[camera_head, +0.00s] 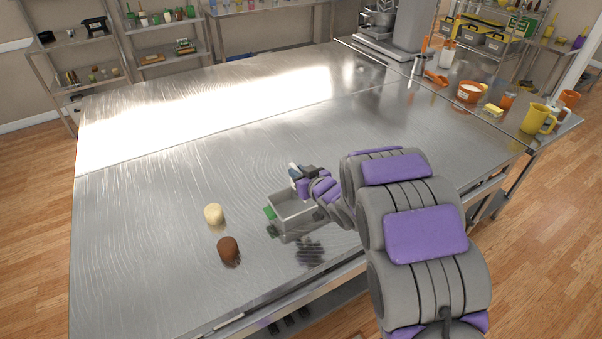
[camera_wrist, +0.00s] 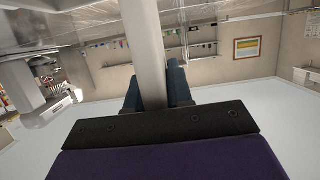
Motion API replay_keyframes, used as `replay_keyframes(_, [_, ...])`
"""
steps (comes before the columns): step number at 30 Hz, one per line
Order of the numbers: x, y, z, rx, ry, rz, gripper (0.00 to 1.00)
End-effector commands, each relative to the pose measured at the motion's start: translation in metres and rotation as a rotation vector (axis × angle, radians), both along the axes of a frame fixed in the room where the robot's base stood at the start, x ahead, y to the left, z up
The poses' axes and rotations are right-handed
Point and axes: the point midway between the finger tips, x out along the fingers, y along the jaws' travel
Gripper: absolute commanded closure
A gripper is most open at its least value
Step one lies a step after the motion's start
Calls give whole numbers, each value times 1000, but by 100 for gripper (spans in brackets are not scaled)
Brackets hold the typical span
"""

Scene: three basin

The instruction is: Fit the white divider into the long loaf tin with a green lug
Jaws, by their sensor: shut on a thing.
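The grey metal loaf tin (camera_head: 285,226) stands on the steel table, with a green lug (camera_head: 269,212) at its left end. My gripper (camera_head: 299,178) is above the tin's far side. The white divider (camera_wrist: 147,40) is between my two dark blue fingers in the wrist view, and the gripper (camera_wrist: 154,88) is shut on it. In the head view only a small pale part of the divider (camera_head: 293,168) shows at the gripper. Whether it touches the tin cannot be told. My arm and gripper hide the tin's right end.
A pale dough ball (camera_head: 214,213) and a brown ball (camera_head: 228,248) lie left of the tin. A dark slatted patch (camera_head: 309,252) is in front of it.

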Motion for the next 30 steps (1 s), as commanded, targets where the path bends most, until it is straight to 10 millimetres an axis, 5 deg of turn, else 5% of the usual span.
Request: replay_keyframes(30, [0,-16,1,12,0,-3,100])
